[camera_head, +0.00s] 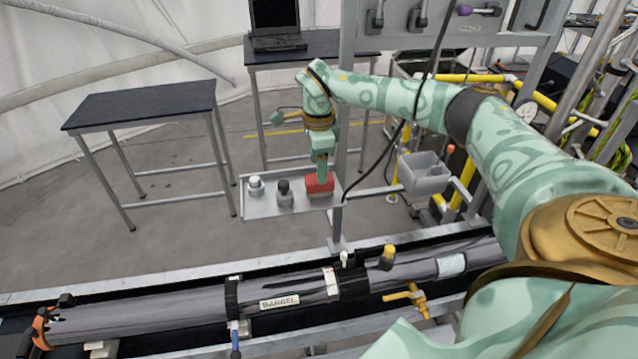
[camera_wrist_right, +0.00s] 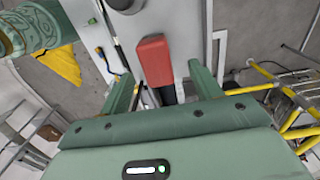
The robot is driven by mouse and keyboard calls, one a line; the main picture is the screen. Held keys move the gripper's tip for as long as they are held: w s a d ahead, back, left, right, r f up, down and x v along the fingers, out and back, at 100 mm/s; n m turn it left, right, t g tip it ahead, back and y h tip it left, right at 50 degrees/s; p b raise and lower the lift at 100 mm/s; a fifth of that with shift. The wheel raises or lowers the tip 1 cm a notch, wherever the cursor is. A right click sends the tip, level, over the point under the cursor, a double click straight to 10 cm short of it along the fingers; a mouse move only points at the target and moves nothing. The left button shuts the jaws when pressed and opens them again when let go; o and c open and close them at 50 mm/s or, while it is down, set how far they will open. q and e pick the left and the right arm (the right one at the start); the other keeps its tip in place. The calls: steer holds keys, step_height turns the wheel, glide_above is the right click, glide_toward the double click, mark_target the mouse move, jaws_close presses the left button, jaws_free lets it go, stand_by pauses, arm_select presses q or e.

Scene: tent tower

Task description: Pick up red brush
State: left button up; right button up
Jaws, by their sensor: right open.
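The red brush (camera_head: 319,183) sits at the right end of a small metal tray (camera_head: 262,210). In the right wrist view the red brush (camera_wrist_right: 154,62) shows as a red block with a dark part below it, ahead of and between the two fingers. My right gripper (camera_head: 322,170) reaches down to the brush from above. In its wrist view the right gripper (camera_wrist_right: 165,82) has its fingers apart, one on each side of the brush's line. I cannot tell whether a finger touches the brush. My left gripper is not in view.
Two small grey and dark items (camera_head: 285,194) stand on the tray left of the brush. A grey bin (camera_head: 424,174) hangs to the right. A post and a black cable run beside the tray. A long barrel (camera_head: 180,311) lies in front. A dark table (camera_head: 142,105) stands behind left.

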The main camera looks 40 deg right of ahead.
steer(key=f, duration=0.2)
steer(key=f+p, duration=0.1)
steer(key=f, duration=0.1)
steer(key=shift+s, duration=0.4)
steer(key=shift+w+f, duration=0.15)
steer(key=shift+f, duration=0.3)
steer(key=c, duration=1.1)
steer(key=shift+r, duration=0.15)
steer(key=shift+r, duration=0.25)
step_height(320, 180, up, 3)
steer(key=shift+a+f+b, duration=0.1)
steer(key=shift+b, duration=0.55)
steer(key=shift+s+a+r+b, duration=0.4)
steer(key=shift+s+a+r, duration=1.15)
steer(key=shift+s, duration=0.25)
steer(key=shift+s+a+r+b, duration=0.45)
steer(key=shift+s+a+r, duration=0.95)
steer(key=shift+s+r, duration=0.35)
steer(key=shift+s+a+r+b, duration=0.4)
steer(key=shift+s+a+r, duration=1.1)
steer(key=shift+s, duration=0.4)
